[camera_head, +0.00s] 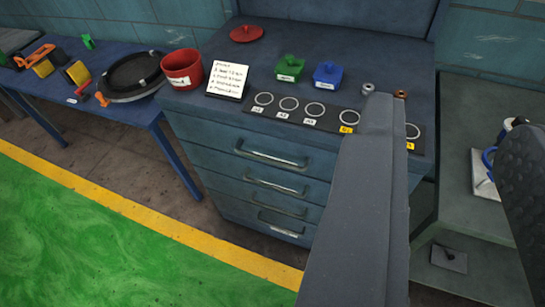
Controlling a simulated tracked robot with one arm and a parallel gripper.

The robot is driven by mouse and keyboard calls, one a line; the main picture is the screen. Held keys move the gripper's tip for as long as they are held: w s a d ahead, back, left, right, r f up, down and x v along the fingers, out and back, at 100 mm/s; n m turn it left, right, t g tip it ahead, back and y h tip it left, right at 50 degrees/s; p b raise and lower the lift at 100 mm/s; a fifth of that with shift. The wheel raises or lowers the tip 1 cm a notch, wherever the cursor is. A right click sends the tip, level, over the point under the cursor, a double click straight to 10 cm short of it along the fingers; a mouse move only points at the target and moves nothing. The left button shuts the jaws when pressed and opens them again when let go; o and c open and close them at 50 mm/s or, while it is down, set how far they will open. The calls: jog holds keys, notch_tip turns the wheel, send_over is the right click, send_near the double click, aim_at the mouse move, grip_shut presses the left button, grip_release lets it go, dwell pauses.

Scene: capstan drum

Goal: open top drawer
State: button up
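The blue-grey drawer cabinet (195,128) stands in the middle of the view, with several drawers stacked in its front. The top drawer (220,144) has a metal bar handle (270,153) and looks shut, flush with the front. More handles show below it, and those drawers also look shut. My gripper (458,115) shows as two large grey fingers in the foreground at the right. They are wide apart with nothing held between them. The left finger hides the right part of the cabinet front. No finger appears to touch the top handle.
On the cabinet top are a red bin (183,70), a note card (228,81), green (290,68) and blue (328,75) blocks, and a dark strip with rings. A blue table (115,108) stands left, a grey shelf (470,205) right. The green floor (110,235) in front is clear.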

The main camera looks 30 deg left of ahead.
jog(key=shift+w, duration=0.1)
jog(key=w+a+f+m+y, duration=0.2)
jog(key=w+a+f+m, duration=0.2)
jog(key=w+a+f, duration=0.5)
jog(key=w+a+f+m+y, duration=0.2)
jog(key=w+a+f+m, duration=0.2)
jog(key=w+a+f, duration=0.5)
jog(key=w+a+f+m+h, duration=0.1)
jog(key=w+a+f+m, duration=0.15)
jog(key=f, duration=0.65)
jog(key=w+a+f+m+h, duration=0.1)
jog(key=w+f+m, duration=0.25)
jog(key=f, duration=0.65)
jog(key=m+h, duration=0.3)
jog(key=m, duration=0.1)
send_near(270, 159)
jog(key=a+f+x, duration=0.1)
jog(key=x, duration=0.8)
jog(key=shift+w+d, duration=0.6)
jog(key=shift+w, duration=0.05)
grip_shut()
